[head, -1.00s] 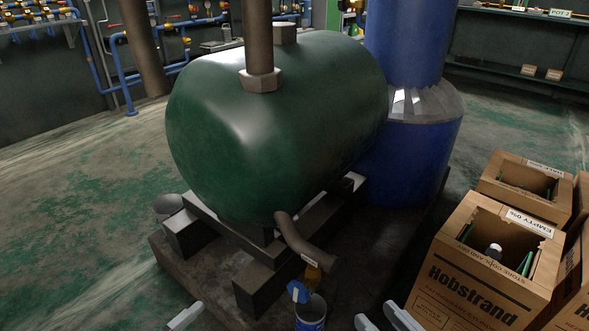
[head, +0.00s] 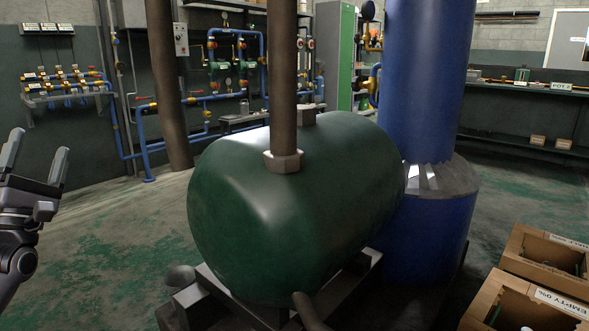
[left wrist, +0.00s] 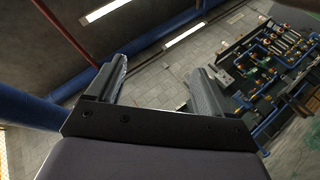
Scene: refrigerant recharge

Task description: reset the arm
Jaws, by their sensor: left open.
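My left gripper (head: 38,163) is raised at the left edge of the head view, fingers pointing up. It is open, with nothing between its fingers. In the left wrist view the two fingers (left wrist: 152,88) stand apart with the ceiling and wall behind them. The gripper is well to the left of the green tank (head: 290,210) and touches nothing. My right gripper is not in either view now.
A blue column (head: 425,90) stands behind the tank, and a brown pipe (head: 283,80) rises from the tank's top. Open cardboard boxes (head: 510,300) are at the lower right. Blue valve piping (head: 185,98) lines the back wall. The floor (head: 120,230) left of the tank is clear.

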